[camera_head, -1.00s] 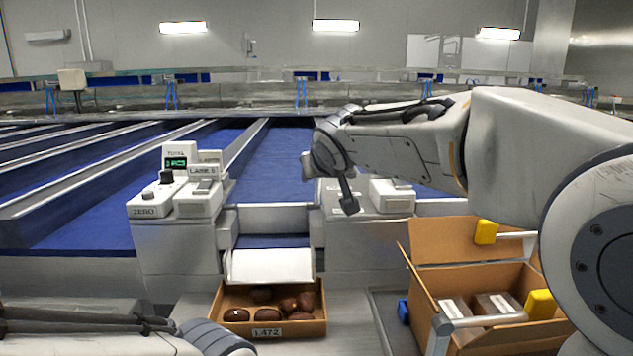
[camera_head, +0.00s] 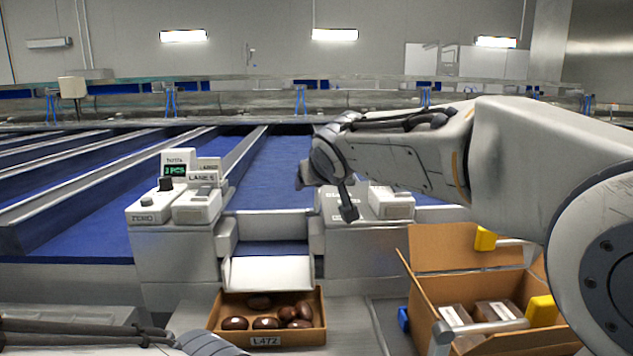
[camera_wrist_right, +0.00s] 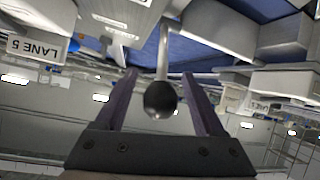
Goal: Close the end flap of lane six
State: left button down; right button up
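The white end flap (camera_head: 268,272) hangs open below the chute mouth of the lane, sloping down toward the open date box (camera_head: 265,340). The left scale unit (camera_head: 175,208) beside that mouth has a label that seems to read LANE 6. My right gripper (camera_head: 347,205) is by the right-hand unit. In the right wrist view, my right gripper (camera_wrist_right: 160,72) is open, with a black ball knob (camera_wrist_right: 160,99) on a thin rod between its fingers, with gaps either side. What the rod joins is unclear. My left arm crosses the lower left; its gripper is out of view.
A larger carton (camera_head: 475,290) with trays inside stands at the right, beneath my right arm. Blue belt lanes (camera_head: 285,165) run behind. A LANE 5 label (camera_wrist_right: 37,48) shows in the right wrist view. The date box holds several dark dates.

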jog(key=a+v, duration=0.1)
jog(key=v, duration=0.9)
jog(key=shift+s+d+r, duration=0.15)
jog(key=shift+s+d, duration=0.05)
jog(key=shift+d, duration=0.3)
jog(key=shift+d, duration=0.1)
